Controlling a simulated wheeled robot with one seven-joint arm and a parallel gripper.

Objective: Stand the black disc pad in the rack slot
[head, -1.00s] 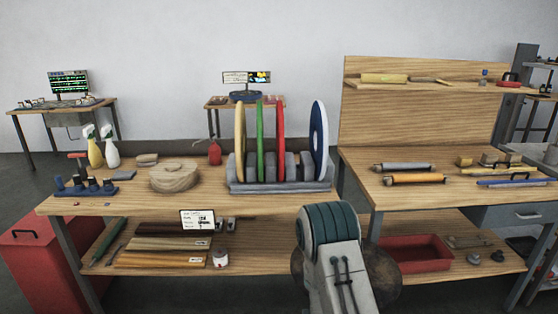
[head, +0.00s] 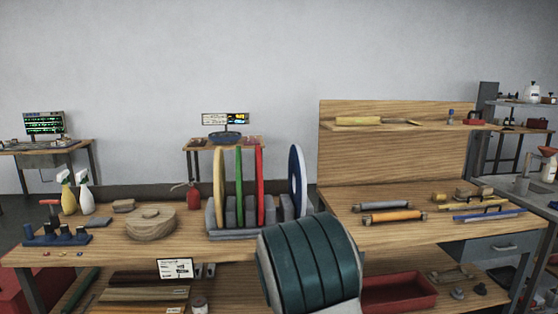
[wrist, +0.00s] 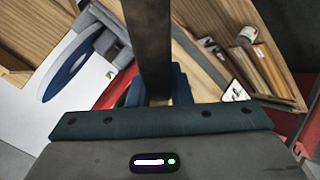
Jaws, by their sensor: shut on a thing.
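The grey rack (head: 220,232) stands on the wooden bench and holds upright discs: yellow (head: 219,182), green (head: 239,185), red (head: 259,185) and a blue-and-white one (head: 297,175) at the right. An empty gap shows between the red and blue-and-white discs. In the wrist view, my gripper (wrist: 155,92) is shut on the black disc pad (wrist: 148,45), seen nearly edge-on as a dark band. The rack (wrist: 113,48) and the blue-and-white disc (wrist: 72,62) lie left of the pad there. In the head view my arm hides the gripper and pad.
Left of the rack are a stack of round wooden pieces (head: 151,224), spray bottles (head: 87,195) and a blue peg holder (head: 58,238). A side bench (head: 400,235) with tools and a backboard stands right. A red tray (head: 398,293) is on the shelf below.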

